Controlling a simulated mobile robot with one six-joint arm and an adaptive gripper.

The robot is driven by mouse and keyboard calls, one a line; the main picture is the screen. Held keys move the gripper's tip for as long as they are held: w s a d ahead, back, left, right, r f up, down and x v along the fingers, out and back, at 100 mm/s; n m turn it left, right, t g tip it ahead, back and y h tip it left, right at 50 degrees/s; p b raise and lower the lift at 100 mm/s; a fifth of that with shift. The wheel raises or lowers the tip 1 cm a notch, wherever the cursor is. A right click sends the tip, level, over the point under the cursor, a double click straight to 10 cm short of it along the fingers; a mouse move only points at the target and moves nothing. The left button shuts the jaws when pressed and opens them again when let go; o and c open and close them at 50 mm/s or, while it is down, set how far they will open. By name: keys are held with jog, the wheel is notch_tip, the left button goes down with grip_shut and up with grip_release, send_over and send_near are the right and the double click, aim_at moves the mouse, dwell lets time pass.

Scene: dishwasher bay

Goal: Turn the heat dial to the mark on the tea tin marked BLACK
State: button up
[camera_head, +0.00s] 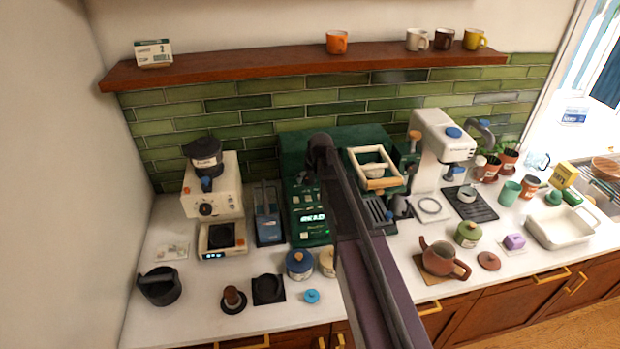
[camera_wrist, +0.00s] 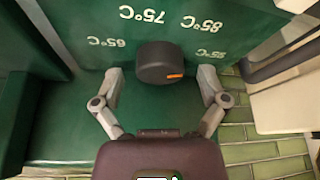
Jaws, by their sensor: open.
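In the wrist view a round dark heat dial (camera_wrist: 158,60) stands on the green panel of the machine. Its orange mark (camera_wrist: 174,75) is at the dial's lower right, on the side nearest 95°C. The scale appears upside down: 65°C, 75°C, 85°C, 95°C. My gripper (camera_wrist: 160,78) is open, one finger either side of the dial, with gaps visible. In the head view my arm covers part of the green machine (camera_head: 307,215), and the dial does not show. Lidded tins stand there: blue (camera_head: 299,266), cream (camera_head: 327,264) and green (camera_head: 467,236). Their labels are too small to read.
A white appliance (camera_head: 438,150) stands right of the green machine, and a cream grinder-like unit (camera_head: 213,190) stands left. A wooden shelf (camera_head: 280,68) with mugs and a card (camera_head: 153,53) runs above. A brown teapot (camera_head: 442,260) sits on the counter's front right.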

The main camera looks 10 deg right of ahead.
jog(key=c, duration=1.2)
jog(key=shift+o, duration=0.2)
jog(key=shift+m, duration=0.3)
jog(key=shift+m+h, duration=0.3)
jog(key=shift+m, duration=0.2)
jog(key=o, duration=1.2)
jog(key=shift+c, duration=0.2)
jog(key=shift+n, duration=0.5)
